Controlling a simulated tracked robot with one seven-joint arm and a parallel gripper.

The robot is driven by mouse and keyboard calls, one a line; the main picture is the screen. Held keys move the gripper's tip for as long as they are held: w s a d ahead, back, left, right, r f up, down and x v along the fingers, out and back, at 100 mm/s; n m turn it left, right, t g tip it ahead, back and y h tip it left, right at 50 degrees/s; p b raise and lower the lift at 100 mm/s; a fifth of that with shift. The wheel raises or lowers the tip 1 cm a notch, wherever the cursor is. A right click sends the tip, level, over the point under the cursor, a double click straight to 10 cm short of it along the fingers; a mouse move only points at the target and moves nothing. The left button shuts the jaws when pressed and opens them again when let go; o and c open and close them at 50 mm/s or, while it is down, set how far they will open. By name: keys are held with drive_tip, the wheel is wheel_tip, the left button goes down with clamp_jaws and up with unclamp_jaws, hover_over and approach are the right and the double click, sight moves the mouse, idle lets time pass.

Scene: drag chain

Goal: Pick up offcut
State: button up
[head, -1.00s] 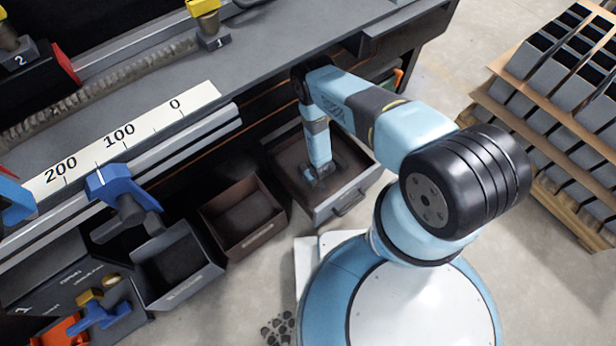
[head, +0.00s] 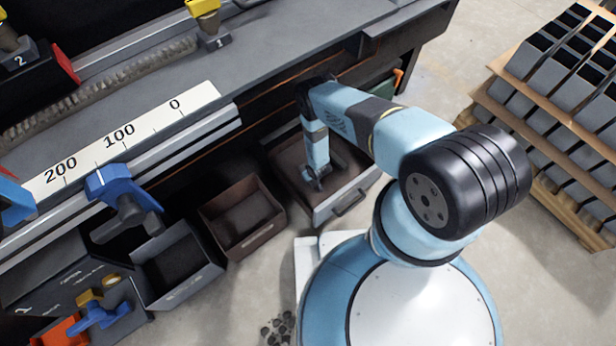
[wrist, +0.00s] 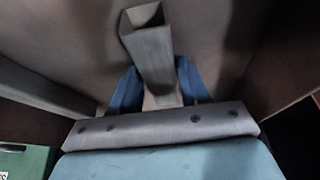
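The offcut (wrist: 151,58) is a grey, hollow, square-section piece. In the wrist view it sticks up from between my blue fingers, its open end at the top of the picture. My gripper (wrist: 157,82) has one finger against each side of it, with no clear gap, so it looks shut on the offcut. In the head view my gripper (head: 315,180) reaches down into the brown drawer-like bin (head: 345,190) under the bench. The offcut is too small and covered to make out there. Its lower end is hidden by the gripper in the wrist view.
The bin's walls stand close around my gripper. A smaller brown bin (head: 243,218) and a grey bin (head: 178,265) stand to the left. The bench (head: 290,40) edge runs above. A rack of grey profiles (head: 560,110) stands right, with clear floor between.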

clamp_jaws()
idle(0.3)
